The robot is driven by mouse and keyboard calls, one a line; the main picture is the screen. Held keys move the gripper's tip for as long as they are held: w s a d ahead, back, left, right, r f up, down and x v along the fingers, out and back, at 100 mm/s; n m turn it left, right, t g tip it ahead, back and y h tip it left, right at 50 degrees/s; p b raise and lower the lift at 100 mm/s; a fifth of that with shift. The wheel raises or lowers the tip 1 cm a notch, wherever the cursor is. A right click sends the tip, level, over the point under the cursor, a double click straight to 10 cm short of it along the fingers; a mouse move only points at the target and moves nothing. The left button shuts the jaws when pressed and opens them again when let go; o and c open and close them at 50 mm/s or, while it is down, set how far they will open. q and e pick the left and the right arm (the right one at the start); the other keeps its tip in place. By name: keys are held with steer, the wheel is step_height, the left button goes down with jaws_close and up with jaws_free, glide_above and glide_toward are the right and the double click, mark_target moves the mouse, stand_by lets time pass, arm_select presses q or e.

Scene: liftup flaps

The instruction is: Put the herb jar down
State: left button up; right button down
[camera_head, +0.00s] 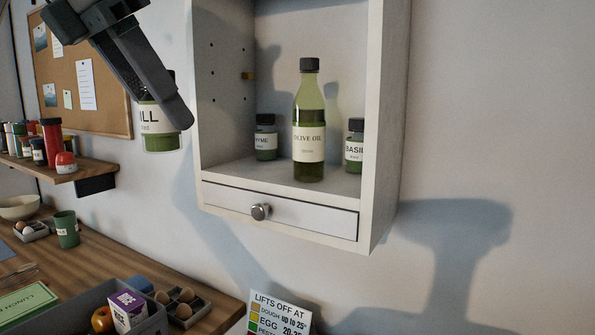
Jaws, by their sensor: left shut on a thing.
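My left gripper (150,95) comes in from the upper left and is shut on the herb jar (160,140), a green jar whose white label ends in "ILL". The gripper's dark finger covers part of the jar. The jar is held in the air, left of the open wall cabinet (380,120) and apart from its shelf. On the shelf stand a thyme jar (265,140) at the left, an olive oil bottle (309,115) at the front middle and a basil jar (355,148) at the right. My right gripper is not in view.
The cabinet has a drawer with a round knob (261,211) below its shelf. A wooden wall shelf (85,172) with several small jars is at the left. Below, a counter (100,265) holds a green cup (66,229), a grey crate (155,325) and a sign (280,315).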

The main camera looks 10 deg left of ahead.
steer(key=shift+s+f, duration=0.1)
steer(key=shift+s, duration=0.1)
